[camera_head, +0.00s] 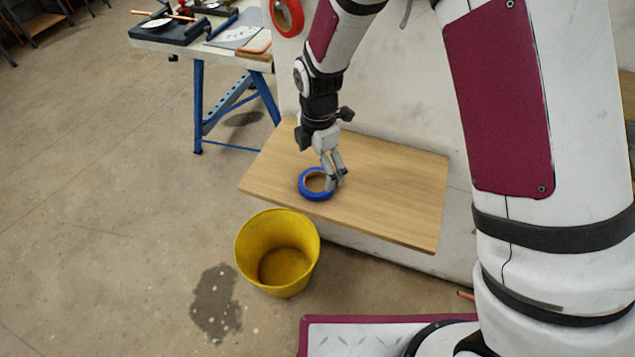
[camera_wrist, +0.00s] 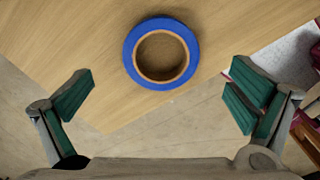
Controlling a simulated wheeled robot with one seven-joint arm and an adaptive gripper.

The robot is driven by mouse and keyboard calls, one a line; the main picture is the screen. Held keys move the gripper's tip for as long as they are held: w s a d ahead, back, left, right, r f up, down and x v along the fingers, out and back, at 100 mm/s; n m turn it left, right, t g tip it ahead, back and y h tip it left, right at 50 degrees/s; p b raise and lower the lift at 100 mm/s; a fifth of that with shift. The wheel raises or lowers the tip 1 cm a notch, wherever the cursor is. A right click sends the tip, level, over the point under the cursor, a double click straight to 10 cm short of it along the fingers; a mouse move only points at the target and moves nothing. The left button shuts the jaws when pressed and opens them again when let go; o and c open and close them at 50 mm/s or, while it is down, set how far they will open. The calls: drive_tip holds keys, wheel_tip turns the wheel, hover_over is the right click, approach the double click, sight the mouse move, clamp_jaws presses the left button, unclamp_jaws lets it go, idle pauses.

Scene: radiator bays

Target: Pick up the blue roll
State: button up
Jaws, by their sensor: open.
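The blue roll (camera_head: 313,194) is a ring of blue tape with a brown core, lying flat on a wooden board near its front edge. In the wrist view the blue roll (camera_wrist: 131,64) is at the upper middle, ahead of and between the fingers. My gripper (camera_head: 334,183) is above the board at the roll's right side and overlaps part of it in the head view. In the wrist view my gripper (camera_wrist: 157,100) has its green-padded fingers wide apart with nothing between the pads.
The wooden board (camera_head: 390,190) is otherwise bare. A yellow bucket (camera_head: 303,262) stands on the floor in front of it. A workbench (camera_head: 180,46) with tools is at the back left. A red roll (camera_head: 288,14) hangs on the wall. Open floor lies to the left.

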sight(317, 186)
wheel_tip(317, 186, down, 5)
drive_tip(key=shift+s+a+r+p, duration=0.1)
drive_tip(key=shift+s+a+p, duration=0.05)
drive_tip(key=shift+p, duration=0.15)
drive_tip(key=shift+c, duration=0.2)
drive_tip(key=c, duration=1.2)
